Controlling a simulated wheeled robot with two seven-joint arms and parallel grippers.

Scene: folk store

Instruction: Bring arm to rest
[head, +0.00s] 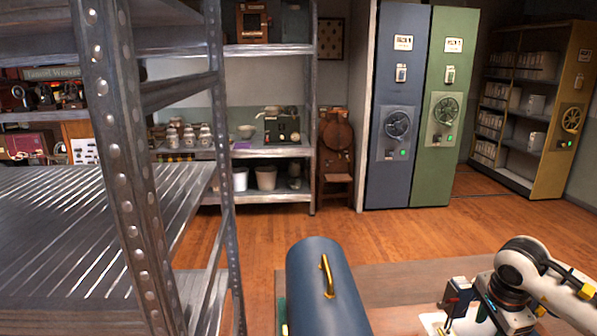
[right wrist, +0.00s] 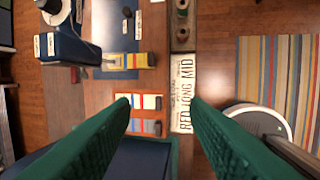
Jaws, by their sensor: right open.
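My right arm comes in at the lower right of the head view, over a wooden table (head: 390,290); its fingertips cannot be made out there. In the right wrist view my right gripper (right wrist: 160,105) is open, its two green fingers wide apart. Nothing is held between them. Below and beyond the fingers are a white label strip (right wrist: 185,95) with large lettering and an orange panel (right wrist: 122,99) with small coloured blocks. My left gripper is in neither view.
A dark blue rounded box (head: 313,260) with a yellow handle stands left of my right arm. A metal shelf rack (head: 130,170) fills the near left. Blue (head: 395,180) and green (head: 432,180) cabinets stand behind. Wooden floor (head: 480,225) is clear between. A striped rug (right wrist: 265,70) lies right.

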